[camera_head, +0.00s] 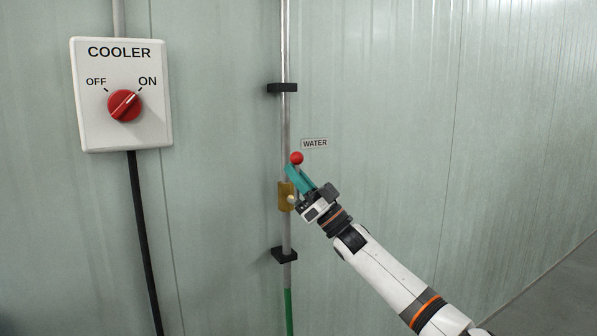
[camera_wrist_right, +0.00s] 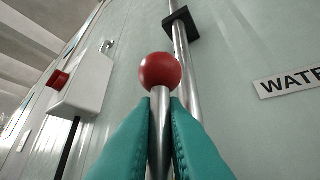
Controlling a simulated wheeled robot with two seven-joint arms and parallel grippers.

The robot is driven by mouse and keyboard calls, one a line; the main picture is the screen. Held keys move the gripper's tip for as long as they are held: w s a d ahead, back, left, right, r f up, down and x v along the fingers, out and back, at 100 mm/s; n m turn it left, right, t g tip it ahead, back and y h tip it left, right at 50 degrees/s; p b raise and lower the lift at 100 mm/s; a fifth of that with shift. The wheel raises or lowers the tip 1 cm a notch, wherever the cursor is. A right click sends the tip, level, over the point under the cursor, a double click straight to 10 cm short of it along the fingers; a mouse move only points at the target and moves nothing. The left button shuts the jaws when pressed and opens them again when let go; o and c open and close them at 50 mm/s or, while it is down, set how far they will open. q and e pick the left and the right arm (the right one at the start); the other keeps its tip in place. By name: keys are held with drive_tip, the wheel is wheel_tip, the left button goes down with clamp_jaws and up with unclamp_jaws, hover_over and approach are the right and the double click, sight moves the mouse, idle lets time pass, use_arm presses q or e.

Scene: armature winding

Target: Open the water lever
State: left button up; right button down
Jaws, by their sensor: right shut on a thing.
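The water lever has a red ball knob (camera_head: 296,158) on a metal rod, and stands close to upright in front of the vertical pipe (camera_head: 286,50). The knob also shows large in the right wrist view (camera_wrist_right: 160,71). The lever belongs to a brass valve body (camera_head: 285,197) on the pipe. My right gripper (camera_head: 294,172) has teal fingers shut on the lever rod (camera_wrist_right: 160,120) just below the knob, one finger on each side. The lower part of the lever is hidden by the fingers and wrist. My left gripper is in neither view.
A WATER label (camera_head: 315,143) is on the wall right of the knob. A white COOLER box (camera_head: 121,130) with a red dial (camera_head: 125,105) turned toward ON hangs at the left. Black brackets (camera_head: 282,88) hold the pipe. The wall at right is bare.

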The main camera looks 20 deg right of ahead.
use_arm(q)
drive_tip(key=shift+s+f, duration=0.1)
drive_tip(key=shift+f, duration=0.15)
use_arm(e)
drive_tip(key=shift+a+f, duration=0.1)
drive_tip(key=shift+f, duration=0.05)
drive_tip(key=c, duration=1.5)
unclamp_jaws()
